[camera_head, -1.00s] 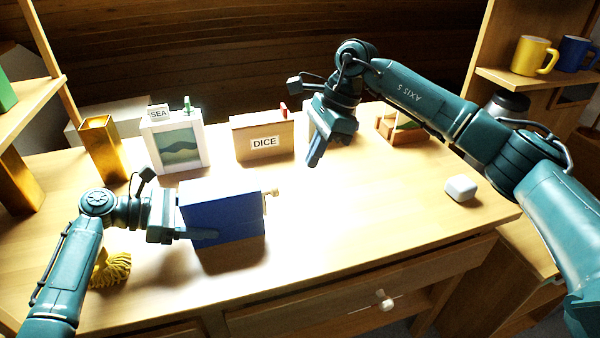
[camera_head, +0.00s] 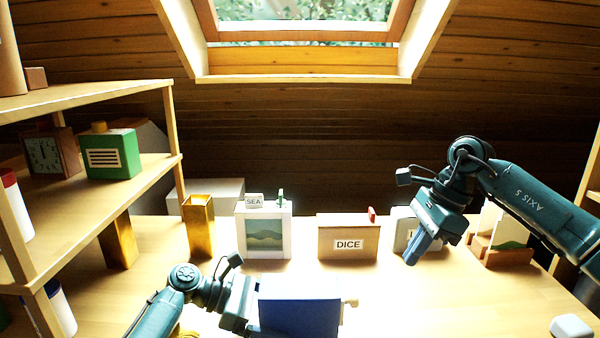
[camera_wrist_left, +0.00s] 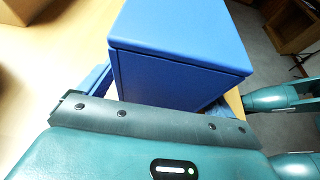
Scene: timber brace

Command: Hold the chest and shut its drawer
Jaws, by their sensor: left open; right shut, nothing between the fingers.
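The blue chest (camera_head: 300,312) stands on the table at the bottom centre of the head view, its lower part cut off. Its pale knob (camera_head: 350,302) sticks out on the right side; how far the drawer stands out I cannot tell. My left gripper (camera_head: 252,318) is at the chest's left end, open, one finger along its near side; the far finger is hidden. The chest (camera_wrist_left: 180,55) also fills the middle of the left wrist view, just ahead of the palm. My right gripper (camera_head: 411,254) is shut and empty, above the table, right of and beyond the chest.
Along the back stand a gold holder (camera_head: 199,228), a SEA box (camera_head: 264,237), a DICE box (camera_head: 348,242), a pale box (camera_head: 401,226) behind my right gripper and a wooden holder (camera_head: 500,251). A white block (camera_head: 571,326) lies at right. Table right of the knob is clear.

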